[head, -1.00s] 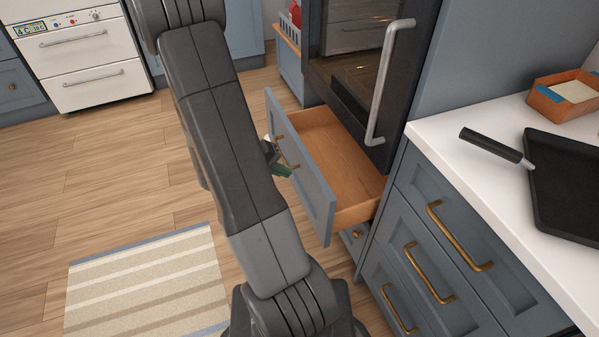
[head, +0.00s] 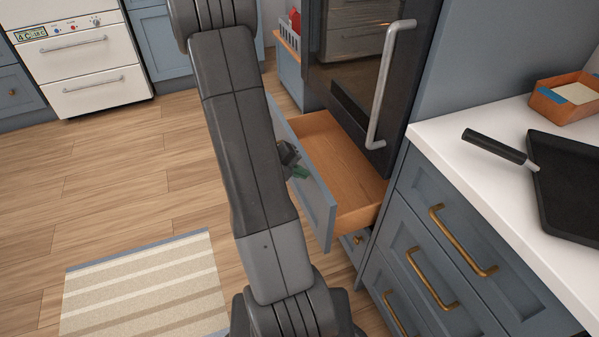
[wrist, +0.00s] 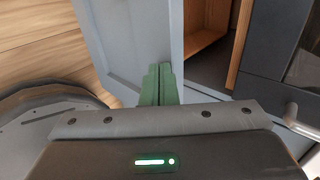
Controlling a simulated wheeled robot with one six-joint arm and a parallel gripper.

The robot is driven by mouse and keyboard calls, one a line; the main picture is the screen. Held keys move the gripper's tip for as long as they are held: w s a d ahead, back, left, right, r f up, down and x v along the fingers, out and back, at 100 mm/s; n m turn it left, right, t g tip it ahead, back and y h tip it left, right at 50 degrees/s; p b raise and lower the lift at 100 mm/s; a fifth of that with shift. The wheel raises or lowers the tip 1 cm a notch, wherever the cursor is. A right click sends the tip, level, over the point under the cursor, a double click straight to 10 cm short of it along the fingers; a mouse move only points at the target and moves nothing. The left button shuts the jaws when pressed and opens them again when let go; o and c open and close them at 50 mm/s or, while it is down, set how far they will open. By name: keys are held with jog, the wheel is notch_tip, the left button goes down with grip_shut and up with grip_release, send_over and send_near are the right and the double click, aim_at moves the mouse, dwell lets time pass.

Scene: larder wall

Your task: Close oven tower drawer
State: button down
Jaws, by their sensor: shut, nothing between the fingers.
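The oven tower drawer (head: 345,165) stands open below the dark oven, its wooden inside empty where I can see it. Its blue-grey front (head: 318,207) faces left, partly hidden by my arm, and its handle is hidden. My gripper (head: 301,173) is at the outer side of that front, with its green fingers shut and empty. In the wrist view the fingers (wrist: 158,85) are together in front of the blue-grey drawer front (wrist: 125,35), near its edge. I cannot tell whether they touch it.
The oven door has a long steel handle (head: 390,85) above the drawer. A white counter (head: 480,170) over drawers with brass handles stands at the right, holding a black pan (head: 570,185) and a wooden box (head: 565,98). A striped rug (head: 145,285) lies on open floor at the left.

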jog(key=w+d, duration=0.2)
jog(key=d, duration=0.6)
jog(key=w+d, duration=0.3)
jog(key=d, duration=0.5)
jog(key=shift+w+r, duration=0.1)
jog(key=shift+w, duration=0.05)
jog(key=a+f+p+v, duration=0.2)
jog(key=p+v, duration=0.2)
jog(key=v, duration=0.9)
jog(key=shift+s+p, duration=0.35)
jog(key=shift+p, duration=0.05)
jog(key=shift+f, duration=0.1)
